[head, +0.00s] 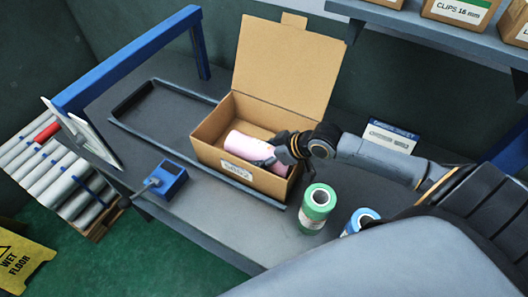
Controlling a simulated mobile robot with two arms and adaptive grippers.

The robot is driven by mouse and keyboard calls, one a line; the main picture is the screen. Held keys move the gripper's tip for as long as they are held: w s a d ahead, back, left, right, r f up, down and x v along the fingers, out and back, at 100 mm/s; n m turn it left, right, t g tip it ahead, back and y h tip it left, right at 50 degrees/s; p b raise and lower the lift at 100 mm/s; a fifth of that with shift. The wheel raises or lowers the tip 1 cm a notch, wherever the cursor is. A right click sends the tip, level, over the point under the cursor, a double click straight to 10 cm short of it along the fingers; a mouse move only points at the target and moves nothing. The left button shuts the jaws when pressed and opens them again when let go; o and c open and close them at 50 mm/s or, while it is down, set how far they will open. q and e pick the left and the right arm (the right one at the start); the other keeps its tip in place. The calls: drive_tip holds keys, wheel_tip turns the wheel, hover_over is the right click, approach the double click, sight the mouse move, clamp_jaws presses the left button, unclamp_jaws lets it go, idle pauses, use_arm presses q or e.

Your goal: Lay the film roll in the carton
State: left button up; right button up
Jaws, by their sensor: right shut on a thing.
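The open carton (208,133) stands on the dark workbench with its tall flap raised at the back. A pink film roll (247,146) lies on its side inside the carton, slanting toward the front right. My right gripper (272,160) reaches into the carton from the right and is shut on the pink roll near its right end. The gripper and the front wall hide part of the roll, so I cannot tell whether it touches the carton floor. My left gripper is not in view.
A green roll (318,202) and a blue roll (362,218) stand right of the carton. A blue device (170,181) sits front left, an empty black tray frame (135,130) behind it. A small box (389,137) stands behind my right arm. A shelf (420,28) overhangs the upper right.

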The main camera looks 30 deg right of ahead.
drive_tip(key=shift+w+f, duration=0.1)
drive_tip(key=shift+f, duration=0.25)
drive_tip(key=o, duration=1.8)
drive_tip(key=shift+c, duration=0.2)
drive_tip(key=shift+r, duration=0.25)
drive_tip(key=v, duration=1)
drive_tip(key=shift+a, duration=0.15)
drive_tip(key=shift+p+v, duration=0.8)
drive_tip(key=shift+v, duration=0.55)
drive_tip(key=shift+w, duration=0.15)
